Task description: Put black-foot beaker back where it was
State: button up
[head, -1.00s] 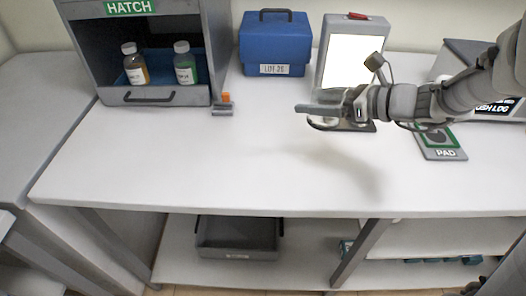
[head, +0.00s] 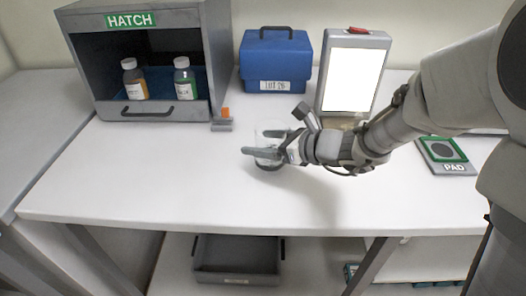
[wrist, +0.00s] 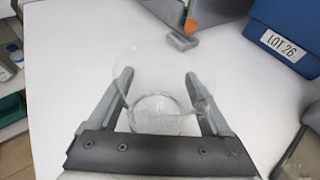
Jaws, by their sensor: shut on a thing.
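My gripper (head: 264,154) is shut on a clear glass beaker (wrist: 160,108), with one finger on each side of it. In the head view the beaker (head: 266,164) is faint, with a dark foot low down, partly hidden by the fingers. It looks upright, over the white bench left of the lit panel's front. I cannot tell whether its foot touches the bench. In the wrist view the gripper (wrist: 158,88) has its two fingers around the glass, and I look down through its round rim and base.
The hatch (head: 150,60) with two bottles stands at the back left. A small grey block with an orange part (head: 222,122) is beside it. The blue box (head: 275,62) and lit panel (head: 350,80) stand behind; the pad (head: 442,152) is at right. The front-left bench is clear.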

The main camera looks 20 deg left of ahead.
jog(key=shift+f, duration=1)
jog(key=shift+f+b, duration=0.2)
jog(key=shift+b, duration=0.15)
jog(key=o, duration=1.3)
jog(key=shift+r, duration=0.15)
